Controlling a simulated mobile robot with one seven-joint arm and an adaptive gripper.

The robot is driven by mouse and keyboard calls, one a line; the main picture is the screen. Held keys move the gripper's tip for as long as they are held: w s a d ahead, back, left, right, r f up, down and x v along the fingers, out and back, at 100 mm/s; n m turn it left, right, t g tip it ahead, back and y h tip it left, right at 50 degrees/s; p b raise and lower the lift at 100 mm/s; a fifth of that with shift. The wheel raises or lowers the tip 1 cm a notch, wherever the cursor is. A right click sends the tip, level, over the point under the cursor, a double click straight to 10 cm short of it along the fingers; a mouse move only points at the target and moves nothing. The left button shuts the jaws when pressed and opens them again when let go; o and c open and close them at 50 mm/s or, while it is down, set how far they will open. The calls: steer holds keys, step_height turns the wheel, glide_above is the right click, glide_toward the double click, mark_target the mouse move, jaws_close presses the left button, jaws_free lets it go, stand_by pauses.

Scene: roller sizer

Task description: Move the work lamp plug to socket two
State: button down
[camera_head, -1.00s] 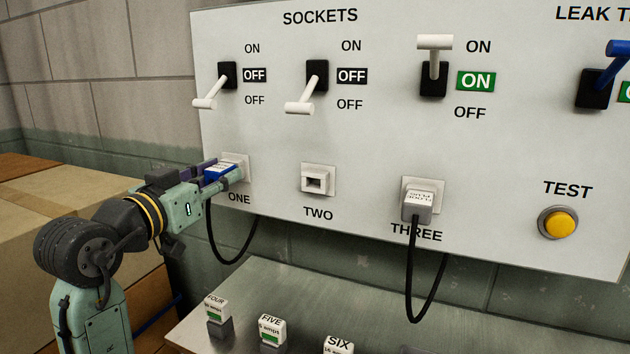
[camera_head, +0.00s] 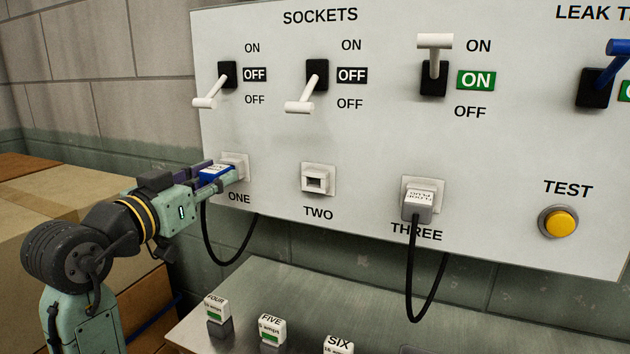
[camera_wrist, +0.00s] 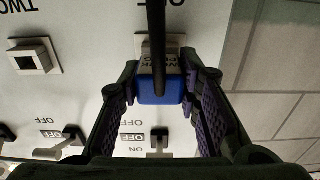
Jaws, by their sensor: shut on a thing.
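The blue work lamp plug (camera_head: 214,176) is at socket one (camera_head: 240,163), with its black cord hanging below. It also shows in the wrist view (camera_wrist: 160,90), with the cord running up the picture across it. My gripper (camera_head: 220,174) is shut on the plug, a finger on each side. In the head view a little of the white socket shows beyond the plug; I cannot tell whether its pins are clear of it. Socket two (camera_head: 317,180) is empty, to the right of socket one. It also shows in the wrist view (camera_wrist: 34,56).
A grey plug (camera_head: 417,205) sits in socket three, its cord hanging down. The levers above sockets one (camera_head: 210,103) and two (camera_head: 300,107) are down, reading OFF; lever three (camera_head: 434,42) is up, reading ON. Labelled blocks (camera_head: 272,329) stand on the bench below.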

mark_target(206, 181)
steer(key=shift+v, duration=2.4)
